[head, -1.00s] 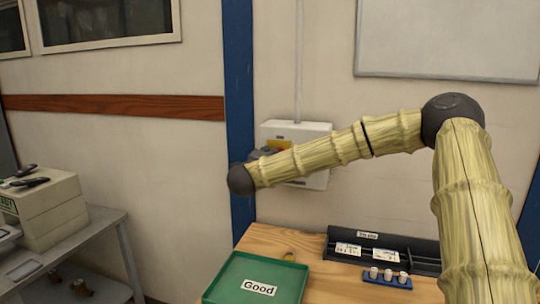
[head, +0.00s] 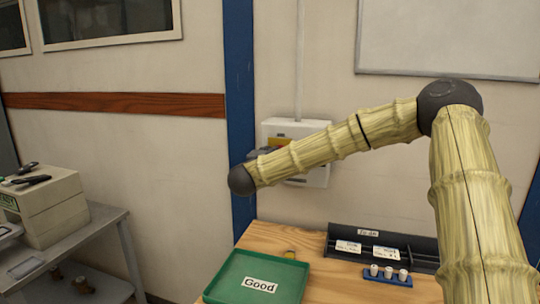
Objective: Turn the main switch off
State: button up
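A light grey switch box (head: 318,174) with a yellow plate (head: 281,142) is mounted on the wall above the wooden table, just right of the blue post. I take it to be the main switch. My arm crosses in front of it and hides its middle, so the handle's position cannot be told. A dark grey part shows at the box's left side, partly behind my arm. My arm's dark end joint is in front of the blue post, left of the box. My gripper's fingers do not show.
A green tray labelled Good (head: 237,269) lies on the wooden table (head: 262,235). A black bin (head: 420,256) and a blue rack (head: 372,276) with small white pieces stand to its right. A grey bench (head: 100,228) with a beige box (head: 50,205) is at the left.

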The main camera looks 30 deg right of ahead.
jog(key=shift+o, duration=1.3)
jog(key=v, duration=1.2)
